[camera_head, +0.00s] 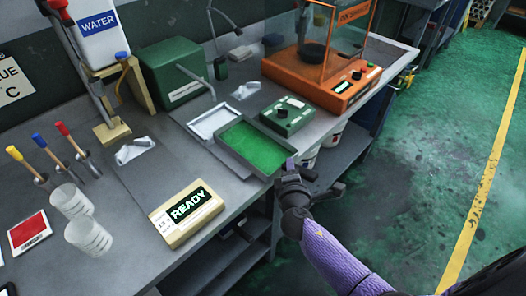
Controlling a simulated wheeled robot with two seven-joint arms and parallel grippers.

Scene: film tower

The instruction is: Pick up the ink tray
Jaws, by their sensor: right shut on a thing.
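The ink tray (252,146) is a grey rectangular tray with a bright green inside. It is at the front edge of the bench, in the middle of the head view. My right gripper (288,168) is at the tray's near right corner, shut on its rim. The fingertips are small and partly hidden by the wrist. I cannot tell whether the tray is raised off the bench. My left gripper does not show.
A grey tray with a pale inside (213,121) lies just behind the ink tray. A green control box (287,116) stands close on its right, with an orange machine (322,78) beyond. A READY sign (186,213) and clear cups (88,237) stand at left. Open floor lies right.

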